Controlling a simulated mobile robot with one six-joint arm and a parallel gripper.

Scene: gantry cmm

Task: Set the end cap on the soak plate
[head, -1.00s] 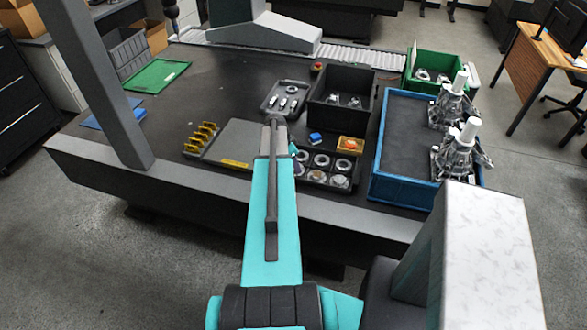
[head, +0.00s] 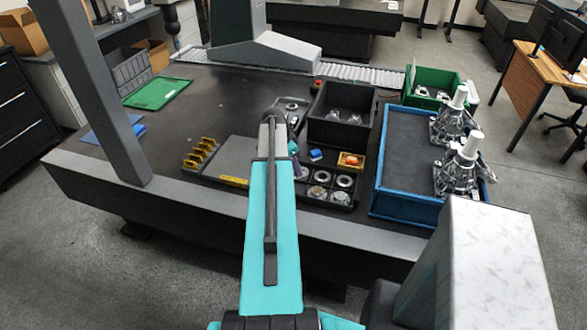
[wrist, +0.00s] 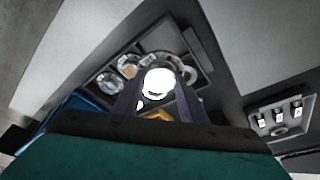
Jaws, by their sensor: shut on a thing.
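My gripper (wrist: 157,98) shows in the wrist view with its two fingers shut on a bright, round, whitish part (wrist: 158,82), which looks like the end cap. Glare hides its detail. It is held over or in front of the dark tray of metal rings; the height is unclear. A flat grey plate with a yellow label, likely the soak plate (head: 231,153), lies on the table left of my arm in the head view. Its right side is hidden behind my arm. A large light grey surface at the upper right of the wrist view is probably this plate (wrist: 270,40).
The ring tray (head: 336,204) lies just right of my arm. Yellow holders (head: 200,154) stand left of the plate. A black bin (head: 339,130), blue bin (head: 401,212) and small parts tray (wrist: 282,118) are nearby. A grey post (head: 95,90) rises at left.

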